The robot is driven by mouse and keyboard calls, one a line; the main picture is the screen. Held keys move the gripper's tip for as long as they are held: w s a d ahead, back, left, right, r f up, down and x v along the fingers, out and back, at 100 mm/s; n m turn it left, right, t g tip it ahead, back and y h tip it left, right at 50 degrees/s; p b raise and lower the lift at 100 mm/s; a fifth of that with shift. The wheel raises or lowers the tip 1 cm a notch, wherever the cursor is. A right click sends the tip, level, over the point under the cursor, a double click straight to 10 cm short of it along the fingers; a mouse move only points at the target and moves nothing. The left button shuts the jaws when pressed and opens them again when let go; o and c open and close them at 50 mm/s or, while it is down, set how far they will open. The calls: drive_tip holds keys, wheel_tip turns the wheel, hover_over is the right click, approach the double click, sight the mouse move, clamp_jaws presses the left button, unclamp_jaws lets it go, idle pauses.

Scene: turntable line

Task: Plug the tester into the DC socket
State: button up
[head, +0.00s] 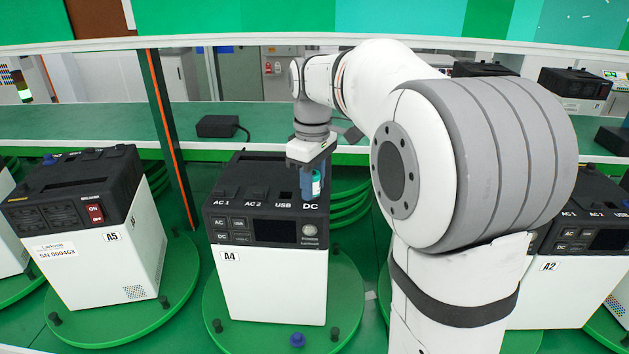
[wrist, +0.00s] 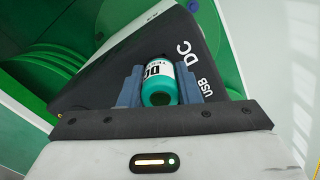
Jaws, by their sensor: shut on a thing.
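My gripper (head: 311,180) points down over the right rear of the top of power unit A4 (head: 270,280). It is shut on the tester (head: 316,187), a small teal cylinder with a white label. In the wrist view the tester (wrist: 158,92) sits between the two blue-grey fingers, its label reading DC. The DC marking (head: 310,206) on the unit's black top is just in front of the tester; it also shows in the wrist view (wrist: 183,49). The DC socket itself is hidden under the tester and fingers. I cannot tell whether the tester's lower end is in the socket.
Unit A4 stands on a green turntable (head: 215,305) with dark pegs and a blue knob (head: 297,340). Unit A5 (head: 130,250) stands to the left, unit A2 (head: 560,290) to the right. A black adapter (head: 217,126) lies on the green bench behind.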

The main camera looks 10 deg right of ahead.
drive_tip(key=o, duration=1.1)
drive_tip(key=shift+r, duration=0.1)
wheel_tip(320, 180, up, 7)
drive_tip(key=shift+s+r, duration=0.15)
drive_tip(key=s+f+m+t, duration=0.1)
drive_tip(key=s+f+m, duration=0.2)
drive_tip(key=s+f, duration=0.2)
drive_tip(key=s+f+m+t, duration=0.1)
drive_tip(key=s+f+m, duration=0.2)
drive_tip(key=s, duration=0.6)
drive_tip(key=s+f+m+t, duration=0.1)
drive_tip(key=s+f+m, duration=0.2)
drive_tip(key=s+f, duration=0.4)
drive_tip(key=shift+s+d+f, duration=0.1)
drive_tip(key=shift+d+f, duration=0.05)
drive_tip(key=shift+f, duration=0.4)
